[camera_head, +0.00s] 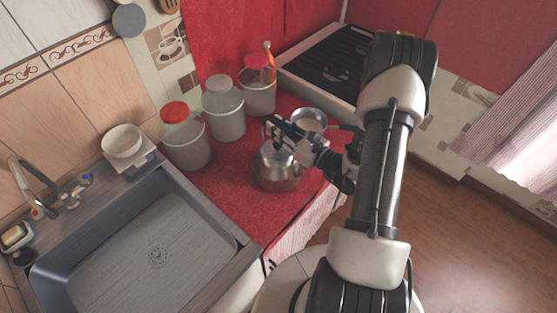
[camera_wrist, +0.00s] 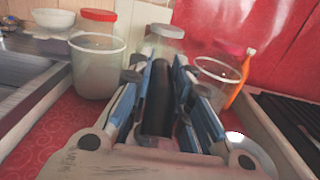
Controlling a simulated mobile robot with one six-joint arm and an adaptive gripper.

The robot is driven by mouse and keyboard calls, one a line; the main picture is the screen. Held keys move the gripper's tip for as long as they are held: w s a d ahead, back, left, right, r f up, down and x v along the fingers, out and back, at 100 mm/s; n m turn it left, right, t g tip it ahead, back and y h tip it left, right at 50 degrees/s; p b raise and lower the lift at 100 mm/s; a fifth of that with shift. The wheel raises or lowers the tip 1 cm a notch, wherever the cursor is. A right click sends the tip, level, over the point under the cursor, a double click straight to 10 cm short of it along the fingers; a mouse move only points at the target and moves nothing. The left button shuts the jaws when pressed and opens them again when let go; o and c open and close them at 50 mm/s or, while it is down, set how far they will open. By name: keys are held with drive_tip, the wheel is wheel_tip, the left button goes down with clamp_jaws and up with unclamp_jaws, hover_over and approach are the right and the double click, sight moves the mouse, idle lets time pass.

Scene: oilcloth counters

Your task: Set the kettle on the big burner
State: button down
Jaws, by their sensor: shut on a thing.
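The shiny metal kettle (camera_head: 277,172) is on or just above the red counter cloth, left of my arm; I cannot tell whether its base touches. My gripper (camera_head: 279,130) is over the kettle's top and shut on its handle. In the wrist view the dark handle (camera_wrist: 158,98) lies between the blue-and-grey fingers of my gripper (camera_wrist: 162,85). The kettle's body is hidden there. The stove (camera_head: 325,62) with dark grates stands at the back right; its burners' sizes are hard to tell apart. Its edge also shows in the wrist view (camera_wrist: 290,118).
A metal pot (camera_head: 311,121) stands close behind the kettle, toward the stove. Three canisters, red-lidded (camera_head: 187,140), grey-lidded (camera_head: 224,110) and pink-lidded (camera_head: 259,88), line the back. A sink (camera_head: 150,245) lies left, with a white bowl (camera_head: 123,141) behind it.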

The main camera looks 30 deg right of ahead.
drive_tip(key=shift+r, duration=0.2)
idle(0.6)
wheel_tip(320, 180, up, 20)
drive_tip(key=p, duration=0.5)
drive_tip(key=shift+f+p, duration=0.2)
drive_tip(key=shift+p, duration=0.15)
idle(0.5)
drive_tip(key=s+a+f+n+g+y+b, duration=0.25)
drive_tip(key=a+f+n+g+y, duration=0.45)
drive_tip(key=a+f, duration=0.75)
wheel_tip(320, 180, up, 7)
drive_tip(key=y+p, duration=0.2)
drive_tip(key=p, duration=0.2)
wheel_tip(320, 180, down, 8)
drive_tip(key=m+t+h+b, duration=0.5)
drive_tip(key=h, duration=0.1)
drive_tip(key=shift+d+r+t+h, duration=0.2)
drive_tip(key=shift+r+t+h, duration=0.05)
drive_tip(key=shift+t+h, duration=0.15)
drive_tip(key=shift+d, duration=0.1)
